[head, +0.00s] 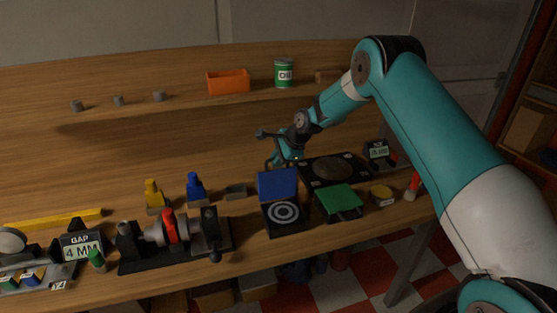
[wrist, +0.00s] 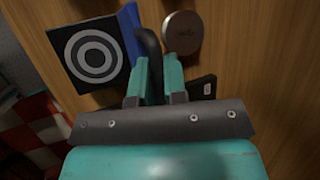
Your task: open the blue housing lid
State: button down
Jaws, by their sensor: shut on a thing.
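The blue lid (head: 278,184) stands raised at the back edge of its dark housing (head: 283,228). The housing's face with white concentric rings is uncovered. In the wrist view the lid (wrist: 131,32) shows nearly edge-on beside the ringed face (wrist: 94,57). My gripper (head: 273,162) is just behind the lid, whose upright panel partly hides what the fingers hold. In the wrist view my gripper (wrist: 157,63) is shut on a dark curved handle (wrist: 149,48) next to the lid. The handle's join to the lid is not clear.
A green-topped box (head: 338,198) and a black plate with a round disc (head: 333,169) stand right of the housing. A rotor fixture (head: 170,233) stands left. Blue (head: 195,187) and yellow (head: 152,193) bottles stand behind it. A brown disc (wrist: 182,33) is close to the fingers.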

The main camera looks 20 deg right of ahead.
jog(key=c, duration=1.2)
grip_release()
jog(key=b+v, duration=0.4)
jog(key=v, duration=1.3)
jog(key=shift+s+d+r, duration=0.1)
jog(key=shift+r, duration=0.05)
jog(key=s+a+r+n+g, duration=0.1)
jog(key=s+a+r+n, duration=0.1)
jog(key=s+a+n, duration=0.4)
jog(key=s+a+r+n+g, duration=0.1)
jog(key=s+a+r+n, duration=0.3)
jog(key=s+a, duration=0.45)
jog(key=s+a+f+n+g, duration=0.1)
jog(key=s+n, duration=0.4)
jog(key=s, duration=0.3)
jog(key=s+a+f+n+g, duration=0.1)
jog(key=s+n, duration=0.4)
jog(key=s, duration=0.3)
jog(key=s+a+f+n, duration=0.1)
jog(key=s+a+n, duration=0.1)
jog(key=s+n, duration=0.3)
jog(key=shift+s+f+g, duration=0.15)
jog(key=shift+s+g, duration=0.25)
jog(key=shift+s, duration=1.05)
